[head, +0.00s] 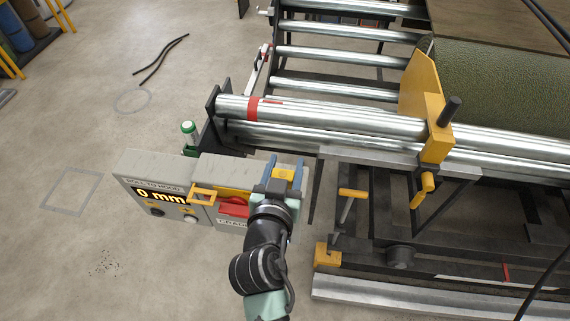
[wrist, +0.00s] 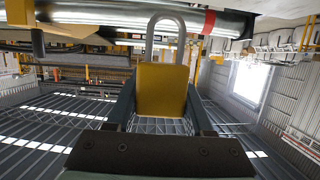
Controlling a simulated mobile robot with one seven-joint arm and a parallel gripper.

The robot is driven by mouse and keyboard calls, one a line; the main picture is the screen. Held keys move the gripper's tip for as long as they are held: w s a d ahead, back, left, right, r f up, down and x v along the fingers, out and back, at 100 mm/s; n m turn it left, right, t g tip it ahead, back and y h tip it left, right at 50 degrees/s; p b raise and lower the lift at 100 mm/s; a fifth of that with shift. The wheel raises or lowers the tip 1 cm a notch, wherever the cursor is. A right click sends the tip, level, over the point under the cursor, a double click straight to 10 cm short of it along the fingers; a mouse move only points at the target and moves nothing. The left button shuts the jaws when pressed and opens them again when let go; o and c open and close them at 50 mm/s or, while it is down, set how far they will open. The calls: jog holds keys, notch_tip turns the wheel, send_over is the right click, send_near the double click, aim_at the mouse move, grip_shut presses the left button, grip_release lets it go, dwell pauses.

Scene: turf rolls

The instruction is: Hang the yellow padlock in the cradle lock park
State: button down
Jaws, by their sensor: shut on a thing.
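The yellow padlock (head: 283,174) is between the blue fingers of my gripper (head: 284,176), above the right end of the grey control box (head: 148,164). In the wrist view the yellow padlock body (wrist: 162,92) fills the space between the two dark fingers (wrist: 161,104). Its grey shackle (wrist: 166,22) points away from my gripper, and a metal roller lies behind it. My gripper is shut on the padlock body. I cannot make out the cradle lock park for certain; my arm and gripper cover part of the box front.
The box carries a "0 mm" display (head: 160,194), a yellow handle (head: 203,195) and a red part (head: 234,207). Steel rollers (head: 330,115) and a yellow bracket (head: 437,128) stand close behind and to the right. Open floor (head: 60,125) lies at the left.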

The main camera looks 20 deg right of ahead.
jog(key=shift+f+b, duration=2)
jog(key=shift+f, duration=0.35)
jog(key=shift+f+b, duration=2.6)
jog(key=shift+b, duration=0.4)
jog(key=shift+c, duration=1)
grip_release()
jog(key=shift+r, duration=0.1)
jog(key=b+v, duration=0.3)
jog(key=v, duration=1)
jog(key=shift+r, duration=0.1)
